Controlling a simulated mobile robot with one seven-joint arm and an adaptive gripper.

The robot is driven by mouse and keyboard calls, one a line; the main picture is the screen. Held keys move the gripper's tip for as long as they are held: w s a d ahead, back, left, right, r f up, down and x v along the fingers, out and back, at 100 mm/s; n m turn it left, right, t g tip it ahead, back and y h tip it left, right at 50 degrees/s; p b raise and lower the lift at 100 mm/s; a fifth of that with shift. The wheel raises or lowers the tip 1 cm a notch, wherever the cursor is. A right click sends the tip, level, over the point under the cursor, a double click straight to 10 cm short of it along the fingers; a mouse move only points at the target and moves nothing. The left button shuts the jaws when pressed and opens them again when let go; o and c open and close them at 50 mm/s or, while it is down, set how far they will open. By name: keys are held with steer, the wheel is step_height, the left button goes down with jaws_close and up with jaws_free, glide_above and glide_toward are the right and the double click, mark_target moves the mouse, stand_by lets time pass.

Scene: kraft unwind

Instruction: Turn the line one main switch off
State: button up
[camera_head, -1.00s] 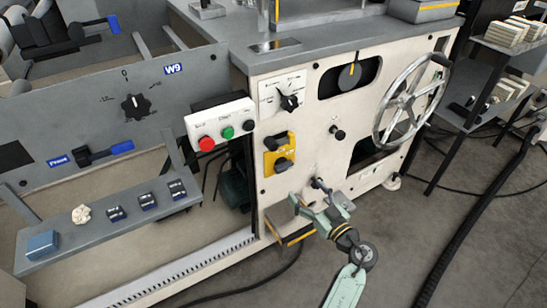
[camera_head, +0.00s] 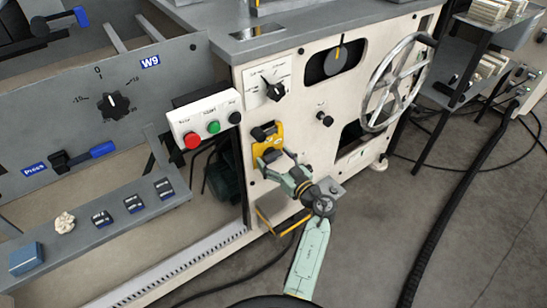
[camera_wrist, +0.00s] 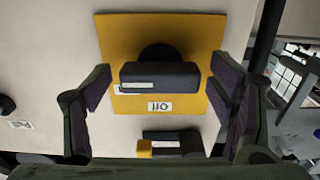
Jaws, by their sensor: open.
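A yellow switch plate (camera_head: 276,139) with black parts is on the cream machine front. In the wrist view, the yellow plate (camera_wrist: 125,45) carries a black knob (camera_wrist: 160,75), lying level in the picture, with a small white label below it. My gripper (camera_head: 286,171) is at the lower part of the plate in the head view and hides some of it. In the wrist view my gripper (camera_wrist: 165,88) is open, one finger on each side of the knob, with visible gaps. I cannot tell whether the fingertips reach past the knob's face.
A box with red, green and black buttons (camera_head: 204,114) is up and left of the plate. A white-plated selector (camera_head: 275,88) and a black knob (camera_head: 325,119) are nearby. A handwheel (camera_head: 397,85) stands out at right. In the wrist view, another black part (camera_wrist: 172,142) lies below the plate.

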steer(key=shift+w+a, duration=0.25)
steer(key=shift+w, duration=0.1)
steer(key=shift+c, duration=0.2)
steer(key=c, duration=1.1)
